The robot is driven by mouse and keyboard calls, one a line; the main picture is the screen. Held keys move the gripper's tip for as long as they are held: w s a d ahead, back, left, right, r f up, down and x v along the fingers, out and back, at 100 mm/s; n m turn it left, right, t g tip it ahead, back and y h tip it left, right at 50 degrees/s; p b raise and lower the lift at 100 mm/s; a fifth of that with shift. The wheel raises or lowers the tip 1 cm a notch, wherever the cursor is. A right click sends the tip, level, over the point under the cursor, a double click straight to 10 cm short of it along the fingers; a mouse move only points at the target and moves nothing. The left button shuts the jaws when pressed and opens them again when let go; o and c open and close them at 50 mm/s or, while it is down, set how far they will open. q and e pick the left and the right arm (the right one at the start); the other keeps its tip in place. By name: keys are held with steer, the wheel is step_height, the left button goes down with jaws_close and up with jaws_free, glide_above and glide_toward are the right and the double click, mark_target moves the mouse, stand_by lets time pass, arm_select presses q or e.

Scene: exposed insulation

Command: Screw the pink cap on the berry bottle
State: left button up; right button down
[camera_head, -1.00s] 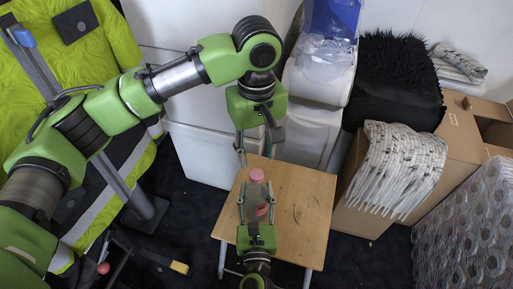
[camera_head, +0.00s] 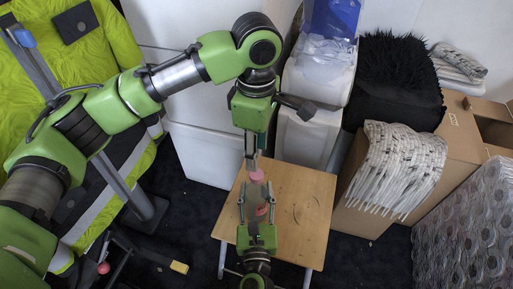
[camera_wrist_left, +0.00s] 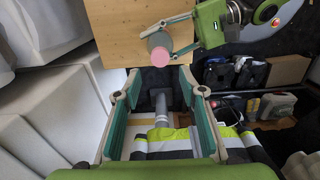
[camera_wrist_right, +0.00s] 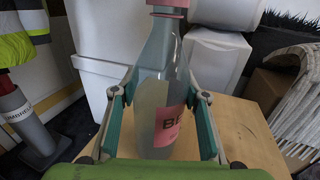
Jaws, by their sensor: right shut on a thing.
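The berry bottle (camera_head: 259,211) stands upright over the small wooden table. It is clear with a pink label, and the right wrist view shows it large (camera_wrist_right: 160,95). The pink cap (camera_head: 256,176) sits on the bottle's mouth; how tightly is not visible. The cap also shows in the left wrist view (camera_wrist_left: 164,57). My right gripper (camera_head: 256,197) is shut around the bottle's body. My left gripper (camera_head: 251,166) points down by the cap. Its fingers are apart and empty in the left wrist view (camera_wrist_left: 158,80), with the cap just beyond the fingertips.
The wooden table (camera_head: 300,210) has bare room to the right of the bottle. White bins (camera_head: 310,130) stand behind it. A cardboard box (camera_head: 385,205) with hanging white strips is at right. A high-visibility jacket (camera_head: 110,40) is at left.

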mark_target(256, 174)
arm_select(q)
steer(key=shift+f, duration=4)
jaws_close()
